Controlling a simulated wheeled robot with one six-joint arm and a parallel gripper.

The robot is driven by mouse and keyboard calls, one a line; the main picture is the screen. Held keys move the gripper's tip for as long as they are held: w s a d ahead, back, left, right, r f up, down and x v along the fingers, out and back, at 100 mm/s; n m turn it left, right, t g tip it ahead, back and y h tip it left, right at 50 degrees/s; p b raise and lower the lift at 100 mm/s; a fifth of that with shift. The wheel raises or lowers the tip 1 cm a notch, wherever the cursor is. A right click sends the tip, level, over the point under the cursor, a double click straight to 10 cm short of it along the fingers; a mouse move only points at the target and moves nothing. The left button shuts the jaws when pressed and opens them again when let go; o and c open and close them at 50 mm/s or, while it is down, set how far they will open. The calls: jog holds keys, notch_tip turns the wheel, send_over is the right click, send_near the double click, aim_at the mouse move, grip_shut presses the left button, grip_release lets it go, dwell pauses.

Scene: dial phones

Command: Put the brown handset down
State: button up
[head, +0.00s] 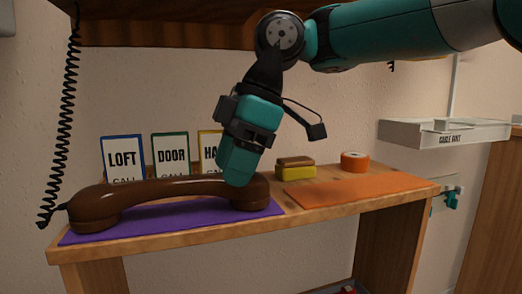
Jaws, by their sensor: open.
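The brown handset (150,188) lies lengthwise on a purple mat (178,219) at the left of a wooden shelf. Its cord (70,110) hangs coiled at the far left and joins the handset's left end. My gripper (238,178) points down at the right end of the handset, in front of it in the picture. Its teal end overlaps the handset there. I cannot tell whether it touches. The fingertips are not clearly separated in this view, and part of the handset's right end is hidden behind them.
A yellow and brown sponge (296,170), an orange tape roll (355,161) and a bare orange mat (360,190) are at right. A wooden board overhangs above.

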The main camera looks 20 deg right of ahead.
jog(key=d, duration=0.5)
jog(key=shift+s+p, duration=0.1)
jog(key=shift+p, duration=0.25)
jog(key=shift+r, duration=0.1)
dwell(0.9)
